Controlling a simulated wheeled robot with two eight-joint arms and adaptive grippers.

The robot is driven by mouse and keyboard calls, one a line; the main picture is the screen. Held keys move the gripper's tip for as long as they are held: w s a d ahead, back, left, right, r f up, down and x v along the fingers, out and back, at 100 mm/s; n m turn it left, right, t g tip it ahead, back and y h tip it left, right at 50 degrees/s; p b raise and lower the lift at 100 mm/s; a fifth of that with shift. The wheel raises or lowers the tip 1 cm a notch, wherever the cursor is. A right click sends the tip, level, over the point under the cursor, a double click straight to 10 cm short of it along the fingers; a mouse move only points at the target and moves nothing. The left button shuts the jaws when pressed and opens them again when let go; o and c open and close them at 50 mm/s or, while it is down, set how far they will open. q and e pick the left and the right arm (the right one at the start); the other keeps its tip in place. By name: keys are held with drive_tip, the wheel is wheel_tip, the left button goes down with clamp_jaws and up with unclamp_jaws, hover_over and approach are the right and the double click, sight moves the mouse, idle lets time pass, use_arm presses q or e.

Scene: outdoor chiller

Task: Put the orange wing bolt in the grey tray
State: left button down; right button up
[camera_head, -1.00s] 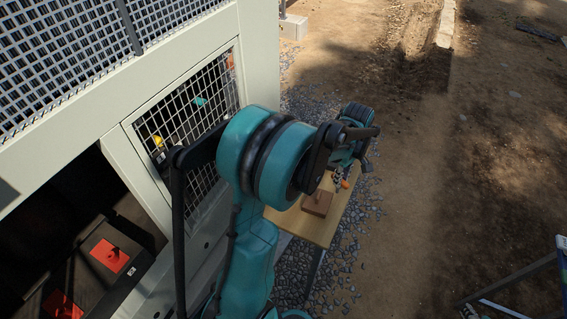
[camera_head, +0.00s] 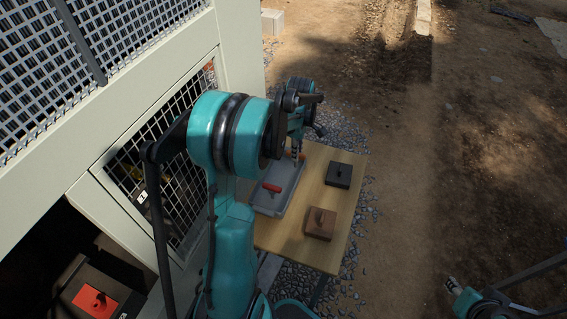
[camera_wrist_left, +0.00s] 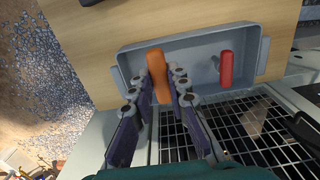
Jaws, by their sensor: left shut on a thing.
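My left gripper (camera_wrist_left: 165,88) is shut on the orange wing bolt (camera_wrist_left: 157,72), which hangs between its fingertips. In the wrist view the bolt overlaps the left part of the grey tray (camera_wrist_left: 190,43); its exact height above the tray floor is hard to tell. A red piece (camera_wrist_left: 226,70) lies in the tray's right part. In the head view the tray (camera_head: 262,211) is on the table's left side, partly hidden by my left arm, with the red piece (camera_head: 271,187) in it. My right gripper (camera_head: 454,285) is low at the right, its fingers unclear.
The wooden table (camera_head: 283,237) also bears a brown block with a knob (camera_head: 320,224) and a black block (camera_head: 338,175), right of the tray. A pale cabinet with a mesh door (camera_head: 178,185) stands close at the left. Open ground lies to the right.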

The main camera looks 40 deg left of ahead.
use_arm(q)
drive_tip(key=shift+s+a+f+b, duration=0.1)
drive_tip(key=shift+a+f+b, duration=0.35)
drive_tip(key=shift+a+f, duration=0.55)
drive_tip(key=shift+a+f+b, duration=0.45)
drive_tip(key=shift+a+f, duration=0.1)
drive_tip(key=shift+f, duration=0.75)
drive_tip(key=shift+s+a+f+b, duration=0.1)
drive_tip(key=shift+a+f+b, duration=0.35)
drive_tip(key=shift+a+f, duration=0.55)
drive_tip(key=shift+d+f, duration=0.15)
drive_tip(key=shift+d, duration=0.05)
drive_tip(key=shift+f, duration=0.15)
drive_tip(key=c, duration=1.5)
unclamp_jaws()
drive_tip(key=shift+o, duration=0.2)
